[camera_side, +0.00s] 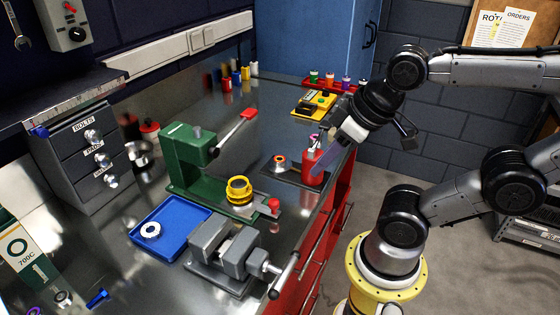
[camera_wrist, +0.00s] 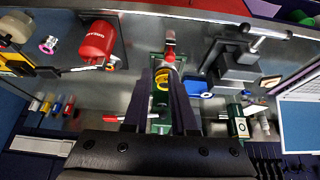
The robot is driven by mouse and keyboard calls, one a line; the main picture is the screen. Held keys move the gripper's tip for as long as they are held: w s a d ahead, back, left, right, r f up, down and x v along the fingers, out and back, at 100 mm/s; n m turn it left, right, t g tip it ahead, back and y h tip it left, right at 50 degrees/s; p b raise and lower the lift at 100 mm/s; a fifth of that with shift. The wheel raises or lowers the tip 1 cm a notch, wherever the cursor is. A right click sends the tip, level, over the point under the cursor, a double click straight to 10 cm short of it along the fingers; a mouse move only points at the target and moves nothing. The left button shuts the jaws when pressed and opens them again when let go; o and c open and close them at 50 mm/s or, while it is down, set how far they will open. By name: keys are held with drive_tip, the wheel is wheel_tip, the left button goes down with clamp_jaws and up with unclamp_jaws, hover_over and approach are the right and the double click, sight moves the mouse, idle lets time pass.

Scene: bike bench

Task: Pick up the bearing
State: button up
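A small silver-white ring that looks like the bearing (camera_side: 150,230) lies flat in the blue tray (camera_side: 178,217), at the tray's left side. In the wrist view the blue tray (camera_wrist: 191,83) shows right of my fingers, with the pale ring (camera_wrist: 206,95) at its edge. My gripper (camera_side: 316,148) is raised over the right side of the bench, near the red bottle, well apart from the tray. In the wrist view its two dark fingers (camera_wrist: 163,72) are spread, with the bench showing between them and nothing held.
A green press (camera_side: 190,160) with a yellow cup (camera_side: 239,186) stands between my gripper and the tray. A grey vise (camera_side: 225,255) stands right in front of the tray. A red bottle (camera_side: 313,168) stands near the bench edge. A drawer cabinet (camera_side: 85,150) is behind left.

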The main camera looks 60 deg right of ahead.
drive_tip(key=o, duration=0.7)
drive_tip(key=shift+o, duration=0.2)
drive_tip(key=w+d+r+m+g, duration=0.1)
drive_tip(key=w+d+r+m, duration=0.1)
drive_tip(key=w+r+m, duration=0.35)
drive_tip(key=m+g, duration=0.5)
drive_tip(key=m, duration=0.2)
hover_over(280, 161)
drive_tip(key=f, duration=1.2)
drive_tip(key=shift+w+d+f, duration=0.15)
drive_tip(key=shift+w+d, duration=0.1)
drive_tip(key=shift+d+f, duration=0.15)
drive_tip(key=shift+f, duration=2.8)
